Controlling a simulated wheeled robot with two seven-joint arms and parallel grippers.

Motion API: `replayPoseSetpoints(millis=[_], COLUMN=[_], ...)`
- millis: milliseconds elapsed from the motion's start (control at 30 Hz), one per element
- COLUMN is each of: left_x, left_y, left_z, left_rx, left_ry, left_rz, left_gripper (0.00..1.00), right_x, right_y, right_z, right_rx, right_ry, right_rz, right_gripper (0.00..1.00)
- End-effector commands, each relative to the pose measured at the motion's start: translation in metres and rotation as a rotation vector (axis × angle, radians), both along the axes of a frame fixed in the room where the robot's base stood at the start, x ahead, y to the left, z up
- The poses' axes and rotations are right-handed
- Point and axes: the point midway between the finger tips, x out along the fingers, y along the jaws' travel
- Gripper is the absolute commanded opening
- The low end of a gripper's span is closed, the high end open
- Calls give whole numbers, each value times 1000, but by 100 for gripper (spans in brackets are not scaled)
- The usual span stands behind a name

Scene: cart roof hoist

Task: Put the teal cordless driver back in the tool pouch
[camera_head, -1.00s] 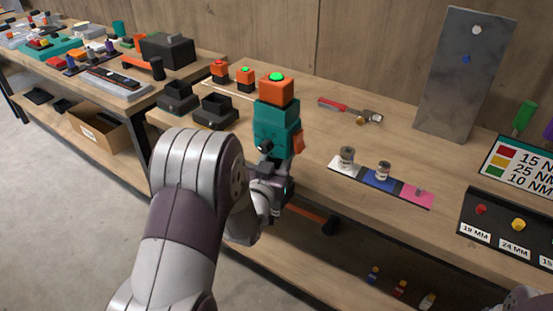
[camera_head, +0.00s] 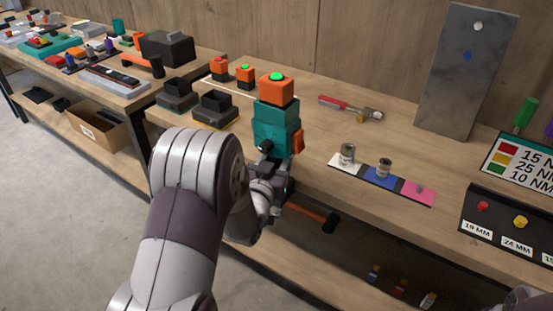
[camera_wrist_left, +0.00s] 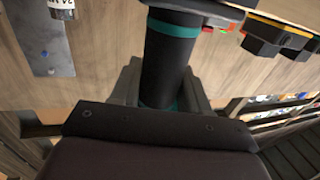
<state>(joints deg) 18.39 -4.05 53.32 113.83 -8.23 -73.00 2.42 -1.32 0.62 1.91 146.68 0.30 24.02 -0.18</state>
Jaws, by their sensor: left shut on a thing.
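The teal cordless driver (camera_head: 277,128) is upright above the front edge of the bench, with an orange block and a green light on top. My left gripper (camera_head: 268,190) is shut on it from below; my arm hides much of the grip. In the left wrist view, the driver's black handle with teal bands (camera_wrist_left: 168,58) stands between the fingers of my left gripper (camera_wrist_left: 165,92). I cannot make out a tool pouch in these views.
Two black docks (camera_head: 215,108) and two small orange blocks (camera_head: 245,74) stand left of the driver. Bare bench lies between.

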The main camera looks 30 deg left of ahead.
Motion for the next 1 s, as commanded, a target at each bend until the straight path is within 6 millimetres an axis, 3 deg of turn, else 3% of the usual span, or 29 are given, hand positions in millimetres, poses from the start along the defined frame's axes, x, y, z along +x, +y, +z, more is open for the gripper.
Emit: replayPoseSetpoints(millis=[267,300,367,400,767,1000], left_x=[1,1,0,0,-10,-68], left_y=[0,0,0,0,-2,-12], left_z=[-2,-1,-2,-2,-5,-3], left_rx=[2,2,1,1,-1,0], left_ry=[-7,-6,-5,-5,4,0], left_rz=[0,0,0,0,0,2], left_gripper=[0,52,72,75,75,75], right_x=[0,0,0,0,0,0], right_y=[0,0,0,0,0,0], right_z=[-4,-4,-3,-3,-4,-5], right_rx=[0,0,0,0,0,0], right_ry=[0,0,0,0,0,0], right_rz=[0,0,0,0,0,0], right_gripper=[43,43,43,43,43,43])
